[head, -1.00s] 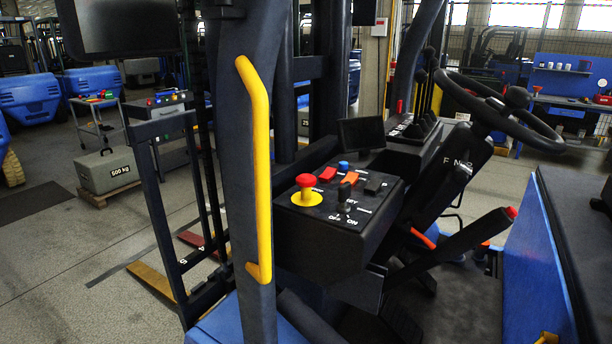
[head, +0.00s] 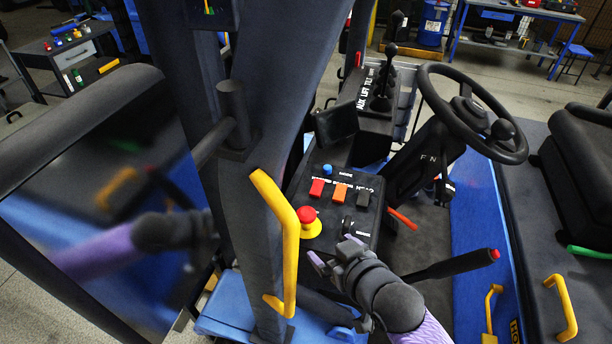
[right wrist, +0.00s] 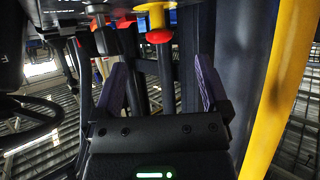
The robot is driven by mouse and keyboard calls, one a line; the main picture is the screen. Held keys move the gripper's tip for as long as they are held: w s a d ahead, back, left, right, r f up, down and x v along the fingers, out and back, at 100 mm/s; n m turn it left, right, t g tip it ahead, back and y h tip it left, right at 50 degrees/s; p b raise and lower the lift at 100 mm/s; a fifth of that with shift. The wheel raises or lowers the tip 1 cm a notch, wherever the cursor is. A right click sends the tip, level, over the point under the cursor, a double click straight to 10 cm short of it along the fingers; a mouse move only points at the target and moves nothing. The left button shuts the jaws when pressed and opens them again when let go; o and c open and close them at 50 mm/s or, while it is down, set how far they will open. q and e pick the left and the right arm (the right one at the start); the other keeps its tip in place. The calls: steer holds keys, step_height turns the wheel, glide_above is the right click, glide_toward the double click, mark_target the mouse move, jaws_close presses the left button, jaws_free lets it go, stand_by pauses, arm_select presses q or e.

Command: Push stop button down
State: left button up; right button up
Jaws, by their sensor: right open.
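The stop button is a red mushroom knob (head: 306,214) on a yellow round base (head: 311,229), at the near left corner of a black control panel (head: 334,238). In the right wrist view the red knob (right wrist: 158,37) hangs at the top of the picture, beyond the fingers and between them. My right gripper (head: 331,250) is open and empty, just below and to the right of the knob in the head view, apart from it. Its two purple fingers (right wrist: 160,78) show spread in the right wrist view. My left gripper is not in view.
A yellow grab handle (head: 282,240) on a dark post stands close left of the button. Red, orange and dark rocker switches (head: 340,192) and a blue knob (head: 327,169) share the panel. A steering wheel (head: 425,90) and a red-tipped lever (head: 450,264) are right. A mirror is left.

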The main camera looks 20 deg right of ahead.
mark_target(310, 218)
steer(key=shift+t, duration=0.6)
steer(key=x, duration=0.3)
steer(key=r+b+x, duration=0.1)
steer(key=x, duration=0.5)
steer(key=shift+w+r, duration=0.15)
steer(key=shift+w, duration=0.5)
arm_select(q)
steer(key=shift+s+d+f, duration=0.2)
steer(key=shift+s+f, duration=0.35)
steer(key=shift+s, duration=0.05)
arm_select(e)
jaws_close()
arm_select(q)
steer(key=shift+b, duration=0.3)
